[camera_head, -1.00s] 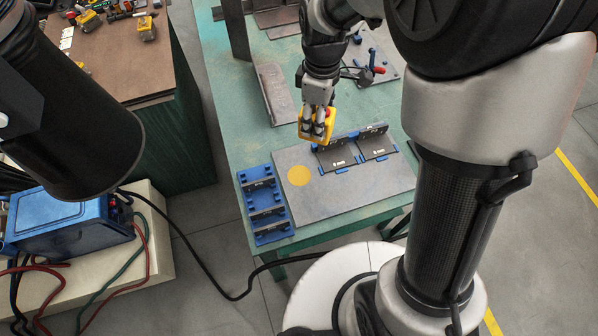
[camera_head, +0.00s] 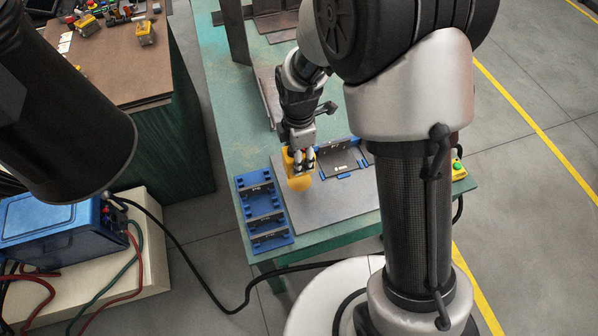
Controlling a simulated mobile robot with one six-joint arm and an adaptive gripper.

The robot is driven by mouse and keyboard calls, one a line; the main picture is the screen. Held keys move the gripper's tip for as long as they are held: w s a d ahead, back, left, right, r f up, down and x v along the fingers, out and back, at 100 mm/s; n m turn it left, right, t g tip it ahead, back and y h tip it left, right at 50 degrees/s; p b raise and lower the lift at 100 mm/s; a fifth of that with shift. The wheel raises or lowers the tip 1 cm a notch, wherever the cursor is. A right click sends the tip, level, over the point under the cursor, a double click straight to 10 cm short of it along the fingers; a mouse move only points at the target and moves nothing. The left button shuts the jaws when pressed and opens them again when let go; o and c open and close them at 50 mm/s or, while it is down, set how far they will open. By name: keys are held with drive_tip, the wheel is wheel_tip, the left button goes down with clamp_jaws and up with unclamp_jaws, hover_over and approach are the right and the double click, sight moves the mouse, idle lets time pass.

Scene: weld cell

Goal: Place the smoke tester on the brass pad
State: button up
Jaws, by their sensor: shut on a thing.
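My gripper (camera_head: 302,160) is shut on the yellow smoke tester (camera_head: 289,161), a small boxy thing partly hidden by the fingers. The brass pad (camera_head: 300,183) is a round yellow-gold disc on the grey plate (camera_head: 325,217) on the green table. The tester is at the pad's upper edge in the picture and covers part of it. I cannot tell whether the tester touches the plate or hangs just above it.
A blue rack (camera_head: 262,208) with dark slots stands left of the plate. A black bracket in blue holders (camera_head: 343,160) sits right of my gripper. My arm hides the table's right part. A brown-topped bench (camera_head: 110,55) with yellow items stands at the upper left. The plate's front is clear.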

wheel_tip(320, 180, down, 7)
drive_tip(key=shift+w+r+b, duration=0.1)
drive_tip(key=shift+r+b, duration=0.05)
drive_tip(key=shift+b, duration=0.85)
drive_tip(key=shift+r, duration=0.1)
drive_tip(key=o, duration=1.1)
drive_tip(key=shift+f, duration=0.25)
drive_tip(key=shift+c, duration=0.2)
drive_tip(key=o, duration=0.5)
wheel_tip(320, 180, up, 12)
drive_tip(key=p, duration=0.4)
drive_tip(key=shift+r, duration=0.25)
